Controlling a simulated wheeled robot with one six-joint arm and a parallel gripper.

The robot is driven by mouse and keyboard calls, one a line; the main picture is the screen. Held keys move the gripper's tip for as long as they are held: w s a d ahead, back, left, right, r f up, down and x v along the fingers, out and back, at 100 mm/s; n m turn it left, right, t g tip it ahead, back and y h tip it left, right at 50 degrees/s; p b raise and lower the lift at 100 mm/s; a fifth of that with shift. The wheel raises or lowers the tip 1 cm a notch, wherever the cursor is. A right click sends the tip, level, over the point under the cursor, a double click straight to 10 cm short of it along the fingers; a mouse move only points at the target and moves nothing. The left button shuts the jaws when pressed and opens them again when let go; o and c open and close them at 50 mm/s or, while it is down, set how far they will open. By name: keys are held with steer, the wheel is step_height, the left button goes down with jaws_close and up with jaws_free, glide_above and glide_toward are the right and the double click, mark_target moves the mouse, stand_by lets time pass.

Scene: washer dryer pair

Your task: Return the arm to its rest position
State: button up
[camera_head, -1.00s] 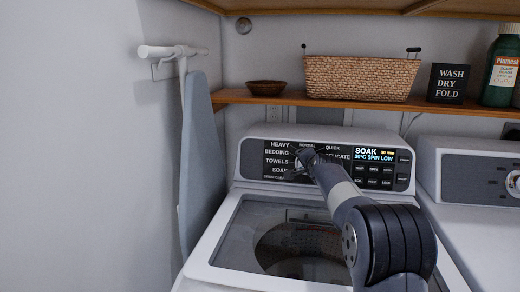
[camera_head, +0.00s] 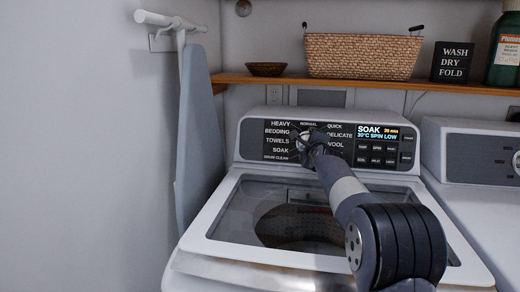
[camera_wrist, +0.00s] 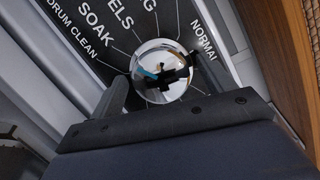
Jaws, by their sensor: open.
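My arm reaches over the top-load washer (camera_head: 200,248) to its control panel. My gripper (camera_head: 310,141) is at the dial in the head view, small and dark against the panel. In the wrist view my gripper (camera_wrist: 157,88) is open, with a finger on the left of the shiny round knob (camera_wrist: 162,66); the right finger is hard to make out. The knob lies close in front of the gripper, and I cannot tell if they touch. The display (camera_head: 377,132) reads SOAK, 30°C, SPIN LOW.
A wooden shelf (camera_head: 240,79) runs above the panel, with a wicker basket (camera_head: 362,56), a small bowl (camera_head: 266,69), a sign (camera_head: 452,61) and a green bottle (camera_head: 504,50). A second appliance (camera_head: 470,155) stands at right. A folded ironing board (camera_head: 198,125) hangs at left.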

steer(key=shift+r+m+h+p, duration=0.1)
steer(key=shift+m+h+p, duration=0.35)
steer(key=shift+m, duration=0.75)
steer(key=shift+m+t, duration=0.3)
steer(key=shift+m, duration=0.1)
